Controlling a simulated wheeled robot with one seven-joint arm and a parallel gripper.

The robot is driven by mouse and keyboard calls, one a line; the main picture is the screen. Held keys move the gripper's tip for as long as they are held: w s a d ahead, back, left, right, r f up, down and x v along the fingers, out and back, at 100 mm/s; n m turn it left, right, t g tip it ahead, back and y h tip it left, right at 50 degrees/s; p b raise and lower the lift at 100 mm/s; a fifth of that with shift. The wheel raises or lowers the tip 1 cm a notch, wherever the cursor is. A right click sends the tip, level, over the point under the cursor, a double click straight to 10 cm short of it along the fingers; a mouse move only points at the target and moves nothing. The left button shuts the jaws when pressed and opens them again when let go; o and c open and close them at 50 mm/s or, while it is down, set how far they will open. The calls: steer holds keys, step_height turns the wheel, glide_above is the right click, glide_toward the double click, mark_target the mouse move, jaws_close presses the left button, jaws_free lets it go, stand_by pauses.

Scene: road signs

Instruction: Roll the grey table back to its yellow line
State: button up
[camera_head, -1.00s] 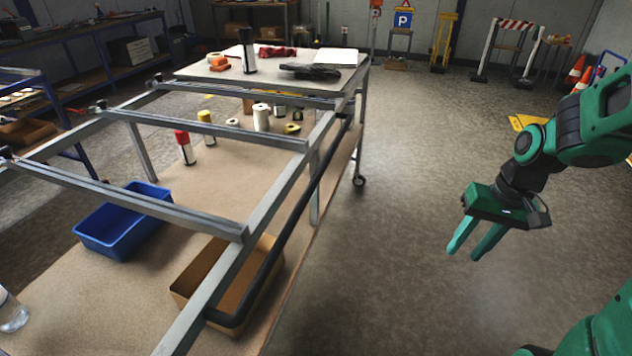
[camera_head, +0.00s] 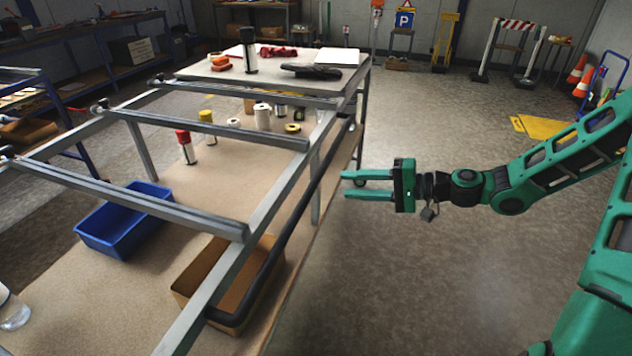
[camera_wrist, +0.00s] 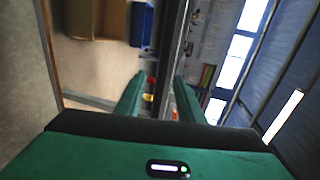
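The grey table (camera_head: 290,165) is a metal-framed trolley filling the left and middle of the head view, with a caster by its far right leg. A long dark handle bar (camera_head: 292,228) runs along its right side. My gripper (camera_head: 345,185) is level, open and empty, fingers pointing left at this side. In the wrist view, a dark rail (camera_wrist: 173,45) runs between and beyond the open fingers (camera_wrist: 157,97); its distance is hard to judge.
The lower shelf holds a blue bin (camera_head: 122,222), a tan bin (camera_head: 205,285) and several cans and rolls. A barrier (camera_head: 508,45) and cones (camera_head: 583,80) stand behind.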

mark_target(315, 182)
steer(key=x, duration=1.1)
steer(key=shift+r, duration=0.25)
jaws_close()
steer(key=shift+d, duration=0.15)
